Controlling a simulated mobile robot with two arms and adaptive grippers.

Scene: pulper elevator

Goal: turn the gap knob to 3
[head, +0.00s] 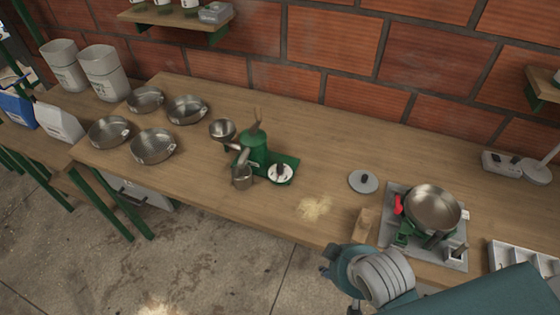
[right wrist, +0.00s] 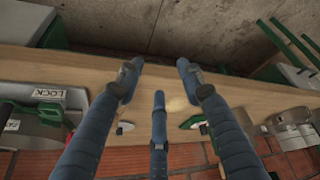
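The green pulper (head: 255,148) stands mid-bench in the head view, with a metal hopper and a small metal cup beside it. On its base is a round white dial (head: 281,173) with a dark knob; its numbers and setting are too small to read. My right gripper (head: 339,284) is at the bench's front edge, right of and apart from the dial. The right wrist view shows its fingers (right wrist: 159,76) spread and empty. A green part (right wrist: 195,122), probably the pulper base, shows beyond them. My left gripper is not in view.
A pale pile (head: 314,207) lies between dial and block. Several steel pans (head: 153,146) stand at the left.

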